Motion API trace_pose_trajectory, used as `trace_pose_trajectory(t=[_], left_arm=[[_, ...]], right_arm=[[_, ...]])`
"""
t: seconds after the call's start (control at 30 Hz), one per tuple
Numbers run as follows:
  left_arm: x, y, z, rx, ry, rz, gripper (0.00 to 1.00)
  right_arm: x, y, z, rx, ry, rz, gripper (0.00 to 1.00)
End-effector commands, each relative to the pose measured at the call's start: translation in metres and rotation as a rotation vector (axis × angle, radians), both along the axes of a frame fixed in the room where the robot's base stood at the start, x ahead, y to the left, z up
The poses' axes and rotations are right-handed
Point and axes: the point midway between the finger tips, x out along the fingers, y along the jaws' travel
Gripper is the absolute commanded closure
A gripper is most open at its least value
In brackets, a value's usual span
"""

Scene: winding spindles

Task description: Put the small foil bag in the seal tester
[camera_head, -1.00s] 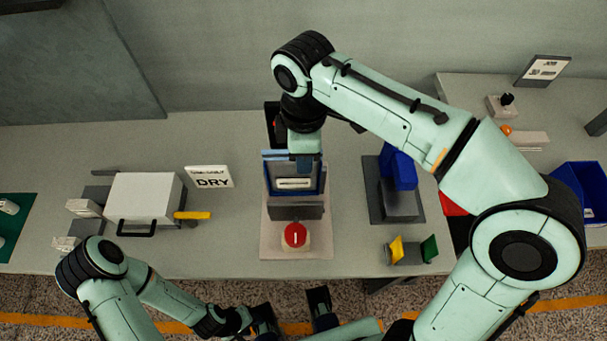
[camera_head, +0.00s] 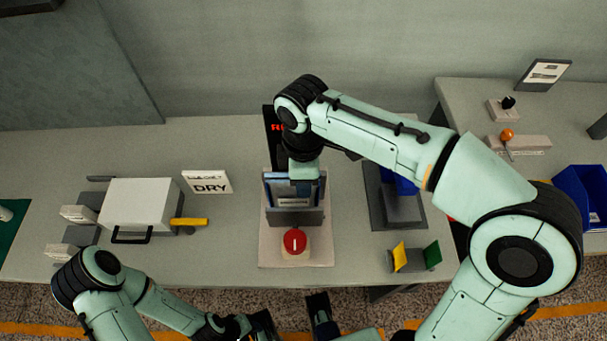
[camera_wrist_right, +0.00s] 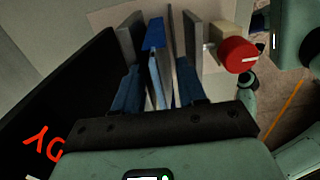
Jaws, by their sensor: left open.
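The blue bag with a white label (camera_head: 293,203) stands upright behind the front grey plate. In the right wrist view the bag (camera_wrist_right: 154,75) shows edge-on as a thin blue sheet between the plates. My right gripper (camera_wrist_right: 158,88) is over the tester, its blue fingers apart on either side of the sheet, with gaps visible. My left gripper (camera_head: 292,316) is open and empty in front of the table.
A white box with a black handle (camera_head: 140,210) and a DRY sign (camera_head: 207,183) stand left of the tester. A dark block stand (camera_head: 400,210) and yellow and green flags (camera_head: 415,257) are on the right. A blue bin (camera_head: 582,195) is at far right.

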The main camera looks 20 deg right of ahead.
Motion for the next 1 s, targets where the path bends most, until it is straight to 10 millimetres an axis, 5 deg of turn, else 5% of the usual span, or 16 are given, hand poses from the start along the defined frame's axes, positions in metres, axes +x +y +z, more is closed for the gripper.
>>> trace_pose_trajectory(t=[0.43, 1.0], left_arm=[[-0.001, 0.0, 0.003, -0.001, 0.004, -0.001, 0.57], [-0.003, 0.0, 0.028, -0.004, 0.023, -0.005, 0.57]], right_arm=[[0.0, 0.0, 0.011, 0.001, -0.001, 0.0, 0.48], [0.0, 0.0, 0.116, 0.001, -0.001, 0.0, 0.48]])
